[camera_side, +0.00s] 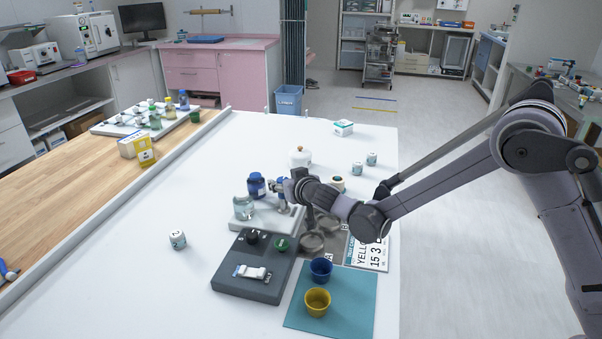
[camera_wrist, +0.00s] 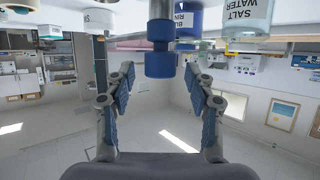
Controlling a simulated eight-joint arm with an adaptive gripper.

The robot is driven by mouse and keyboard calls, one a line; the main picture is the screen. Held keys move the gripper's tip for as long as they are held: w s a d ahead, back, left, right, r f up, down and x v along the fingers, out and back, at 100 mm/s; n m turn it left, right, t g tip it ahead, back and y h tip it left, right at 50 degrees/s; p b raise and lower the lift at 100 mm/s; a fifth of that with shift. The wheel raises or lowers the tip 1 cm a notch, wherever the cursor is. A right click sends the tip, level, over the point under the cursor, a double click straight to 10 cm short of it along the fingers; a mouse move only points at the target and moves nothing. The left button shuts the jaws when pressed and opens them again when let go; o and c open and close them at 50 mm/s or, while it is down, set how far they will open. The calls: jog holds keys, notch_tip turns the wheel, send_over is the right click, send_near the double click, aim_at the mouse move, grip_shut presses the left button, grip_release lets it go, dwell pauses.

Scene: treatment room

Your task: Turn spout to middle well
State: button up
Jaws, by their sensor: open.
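My gripper (camera_side: 283,192) reaches from the right over the white stand (camera_side: 270,222) in the side view. In the wrist view, which looks upside down, its two blue-padded fingers (camera_wrist: 161,90) are wide apart. A grey post with a blue cylindrical end (camera_wrist: 160,62) shows between and beyond them, apart from both pads. I cannot tell whether it belongs to the spout. Round grey wells (camera_side: 312,243) show beside the stand, partly hidden by my arm. I cannot make out the spout's direction or which well it faces.
The table's left part is mostly clear.

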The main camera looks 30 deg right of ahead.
jog(key=shift+x, duration=1)
grip_shut()
jog(key=shift+m+h, duration=0.3)
jog(key=shift+a+m+h, duration=0.15)
jog(key=shift+m+h, duration=0.65)
jog(key=shift+h, duration=0.2)
jog(key=m+g+h, duration=0.2)
jog(key=m+h, duration=0.2)
jog(key=shift+g+h, duration=0.3)
jog(key=m+g+h, duration=0.3)
jog(key=m+g, duration=0.1)
jog(key=m, duration=0.1)
jog(key=shift+g, duration=0.3)
jog(key=shift+d+m+g+h, duration=0.25)
jog(key=shift+m+g+h, duration=0.25)
jog(key=shift+m, duration=0.1)
